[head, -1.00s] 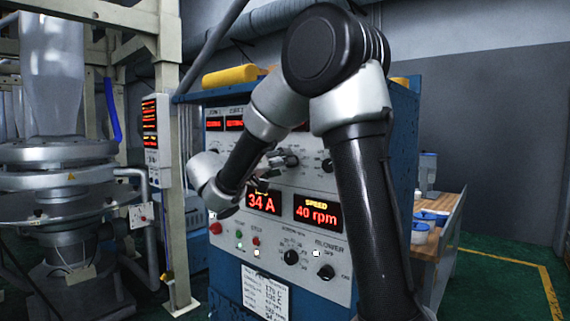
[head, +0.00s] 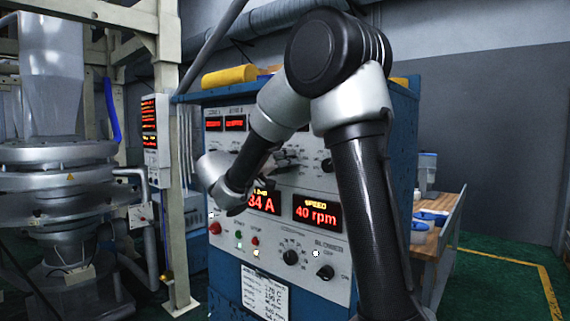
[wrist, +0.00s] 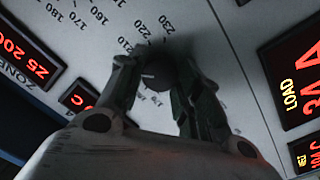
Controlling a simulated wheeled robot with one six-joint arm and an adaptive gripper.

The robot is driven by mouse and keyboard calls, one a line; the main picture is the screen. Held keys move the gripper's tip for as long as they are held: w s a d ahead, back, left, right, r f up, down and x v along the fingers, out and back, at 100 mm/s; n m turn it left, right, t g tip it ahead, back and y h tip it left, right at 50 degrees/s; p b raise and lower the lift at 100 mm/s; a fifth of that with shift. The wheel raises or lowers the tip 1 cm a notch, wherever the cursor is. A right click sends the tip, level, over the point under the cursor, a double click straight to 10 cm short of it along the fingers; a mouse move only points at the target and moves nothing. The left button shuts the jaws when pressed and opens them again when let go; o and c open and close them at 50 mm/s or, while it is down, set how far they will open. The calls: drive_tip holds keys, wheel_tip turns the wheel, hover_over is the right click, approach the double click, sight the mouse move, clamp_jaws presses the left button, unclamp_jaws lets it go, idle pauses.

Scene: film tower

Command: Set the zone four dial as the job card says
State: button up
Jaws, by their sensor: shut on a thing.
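A dark round dial (wrist: 160,74) sits on the pale panel in the wrist view, ringed by printed numbers from about 160 to 230. A light pointer mark shows on its face, but its exact reading is unclear. No label shows which zone it belongs to. My gripper (wrist: 156,84) is shut on the dial, with one finger on each side. In the head view my gripper (head: 284,160) is at the panel's upper middle, partly hidden by my arm. The job card (head: 265,298) is on the cabinet's lower front; its small figures are hard to read.
The blue control cabinet (head: 403,150) has a load display (head: 262,202) and a speed display (head: 317,212) reading 40 rpm. Lower knobs and a red button (head: 214,228) are nearby. A steel post (head: 172,220) stands left, a wooden bench (head: 440,226) right.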

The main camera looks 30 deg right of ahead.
drive_tip(key=shift+n, duration=2.8)
drive_tip(key=o, duration=1)
drive_tip(key=shift+o, duration=0.2)
drive_tip(key=shift+a, duration=0.1)
drive_tip(key=v, duration=1.2)
drive_tip(key=shift+f, duration=0.2)
